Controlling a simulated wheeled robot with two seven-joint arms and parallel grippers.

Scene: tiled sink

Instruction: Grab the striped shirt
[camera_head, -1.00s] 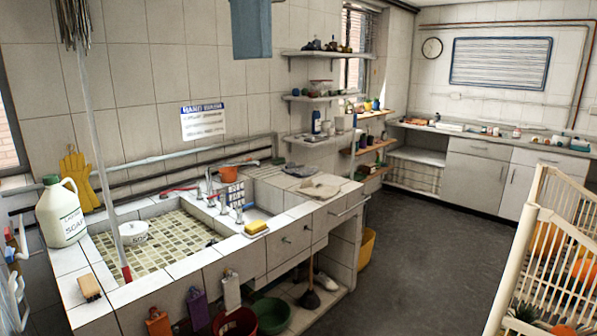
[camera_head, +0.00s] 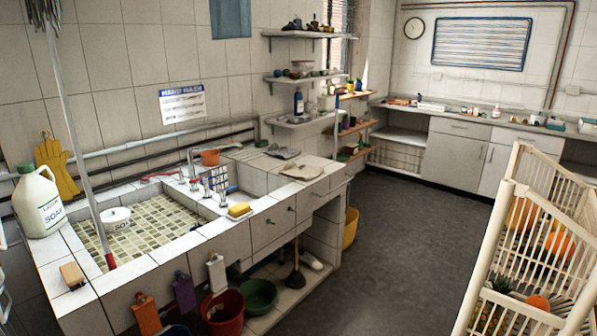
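I see no clear striped shirt. A small blue-and-white patterned cloth (camera_head: 218,178) hangs by the sink taps; whether it is a garment I cannot tell. A plain blue cloth (camera_head: 230,18) hangs high on the tiled wall, cut off by the top edge. A blue-and-white panel with horizontal stripes (camera_head: 481,44) is on the far wall; it looks flat and rigid. Neither of my grippers is in view.
The tiled sink (camera_head: 150,275) fills the left, with a soap jug (camera_head: 40,201) and yellow sponge (camera_head: 239,210) on its rim. A slatted cream crate (camera_head: 480,255) with orange items stands at right. Dark floor (camera_head: 400,235) between them is clear. A counter (camera_head: 455,125) lines the back.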

